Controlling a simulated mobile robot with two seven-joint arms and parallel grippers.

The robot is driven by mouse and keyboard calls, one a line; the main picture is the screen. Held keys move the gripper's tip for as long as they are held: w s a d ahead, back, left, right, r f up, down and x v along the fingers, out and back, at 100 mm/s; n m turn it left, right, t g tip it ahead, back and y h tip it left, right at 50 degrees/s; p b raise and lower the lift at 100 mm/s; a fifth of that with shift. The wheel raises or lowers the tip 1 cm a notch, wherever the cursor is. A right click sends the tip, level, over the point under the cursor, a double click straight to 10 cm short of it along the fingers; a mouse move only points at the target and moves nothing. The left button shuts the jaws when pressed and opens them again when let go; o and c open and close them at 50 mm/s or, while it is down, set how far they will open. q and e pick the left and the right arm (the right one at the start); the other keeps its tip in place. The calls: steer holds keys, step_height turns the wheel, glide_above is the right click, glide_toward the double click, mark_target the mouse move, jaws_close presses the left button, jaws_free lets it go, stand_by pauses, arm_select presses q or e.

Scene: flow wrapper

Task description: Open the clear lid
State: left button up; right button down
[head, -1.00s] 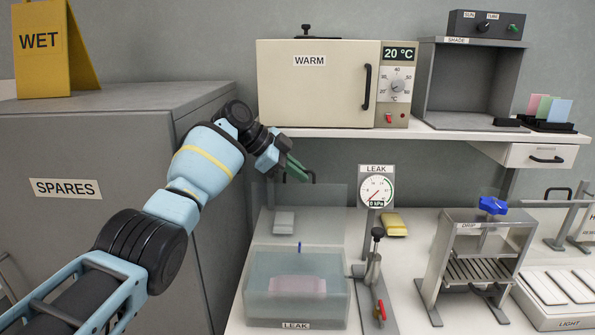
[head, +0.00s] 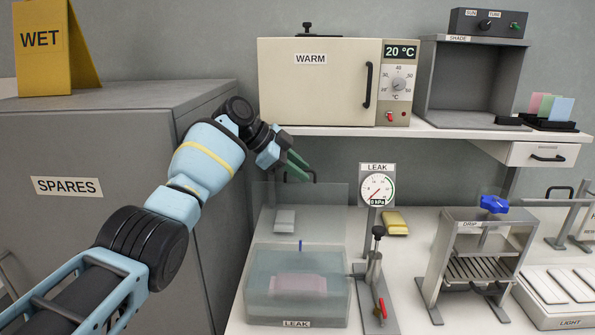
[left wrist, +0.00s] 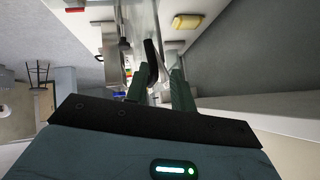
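The clear lid (head: 322,208) is a see-through panel standing upright at the back of the clear leak tank (head: 262,300) in the head view. Its black handle (head: 314,176) is at its top edge. My left gripper (head: 300,167), with green fingers, is at the handle. In the left wrist view the dark handle (left wrist: 152,62) shows between the two fingers of my left gripper (left wrist: 158,82). A gap shows beside the handle, so the fingers look open; contact is unclear. A pale pink pack (head: 297,288) lies inside the tank. My right gripper is not in view.
A shelf (head: 440,128) with the warm oven (head: 310,85) is above and close to my gripper. The grey spares cabinet (head: 90,230) is at left. A leak gauge (head: 377,188) and a lever valve (head: 378,275) stand right of the tank.

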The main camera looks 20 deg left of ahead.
arm_select(q)
steer(key=r, duration=0.3)
steer(key=shift+s+d+r, duration=0.1)
steer(key=shift+s+r, duration=0.15)
steer(key=shift+s+d+r, duration=0.15)
steer(key=shift+s+d, duration=0.05)
steer(key=shift+s, duration=0.35)
steer(key=s+d, duration=0.2)
steer(key=s, duration=0.4)
steer(key=s+d+r, duration=0.1)
steer(key=s+d, duration=0.1)
steer(key=s, duration=0.5)
steer(key=shift+s+d+p, duration=0.25)
steer(key=shift+s+p, duration=0.05)
steer(key=shift+p, duration=0.05)
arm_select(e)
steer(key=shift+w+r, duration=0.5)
arm_select(q)
steer(key=shift+r, duration=0.1)
